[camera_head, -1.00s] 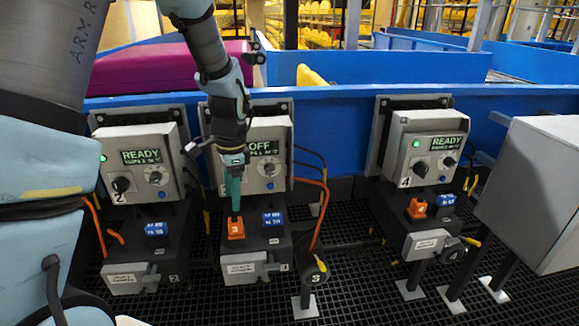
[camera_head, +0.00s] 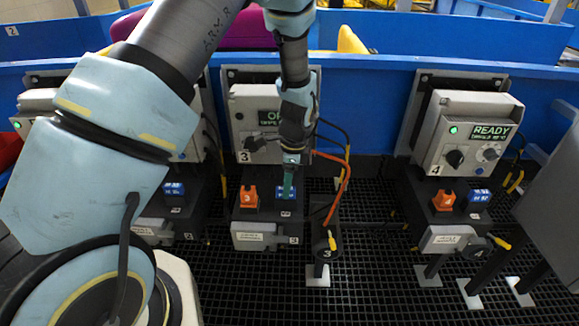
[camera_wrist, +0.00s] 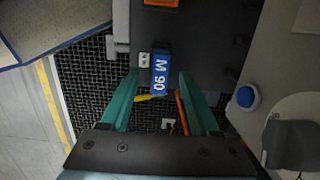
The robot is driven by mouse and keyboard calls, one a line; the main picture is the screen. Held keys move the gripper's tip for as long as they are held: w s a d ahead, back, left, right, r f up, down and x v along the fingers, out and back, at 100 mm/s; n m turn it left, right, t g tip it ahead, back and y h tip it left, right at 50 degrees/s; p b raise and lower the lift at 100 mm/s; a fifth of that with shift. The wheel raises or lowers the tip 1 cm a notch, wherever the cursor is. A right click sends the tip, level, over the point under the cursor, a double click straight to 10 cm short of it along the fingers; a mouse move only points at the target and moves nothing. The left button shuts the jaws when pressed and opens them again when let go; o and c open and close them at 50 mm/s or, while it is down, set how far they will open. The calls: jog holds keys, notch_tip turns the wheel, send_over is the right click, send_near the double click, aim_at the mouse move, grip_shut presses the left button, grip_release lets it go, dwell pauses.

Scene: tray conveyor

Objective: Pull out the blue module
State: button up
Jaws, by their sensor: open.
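The blue module (camera_head: 279,194) of station 3 sits in the dark block beside an orange module. In the wrist view the blue module (camera_wrist: 161,78) shows white "M 90" lettering. My gripper (camera_head: 288,188) is above it, its teal fingers partly covering it in the head view. In the wrist view my gripper (camera_wrist: 159,76) is open, with one finger on each side of the module and gaps visible between. I cannot tell how far the fingertips are above or around it.
The orange module (camera_head: 248,198) stands just left of the blue one. The station 3 box (camera_head: 243,115) rises behind, its display partly hidden by my arm. An orange cable (camera_head: 346,180) curves down at the right. Station 4 (camera_head: 478,130) reads READY; grating floor lies in front.

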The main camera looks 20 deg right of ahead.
jog(key=shift+a+f, duration=0.2)
jog(key=shift+f, duration=1.1)
jog(key=shift+c, duration=0.2)
grip_shut()
jog(key=shift+r+p, duration=0.25)
jog(key=shift+p, duration=0.1)
jog(key=shift+r, duration=0.4)
jog(key=shift+r+p, duration=0.35)
jog(key=shift+p, duration=0.15)
jog(key=shift+r+p, duration=1.15)
jog(key=shift+r, duration=0.55)
jog(key=shift+w, duration=0.1)
jog(key=shift+r+p, duration=1.4)
jog(key=shift+r, duration=0.55)
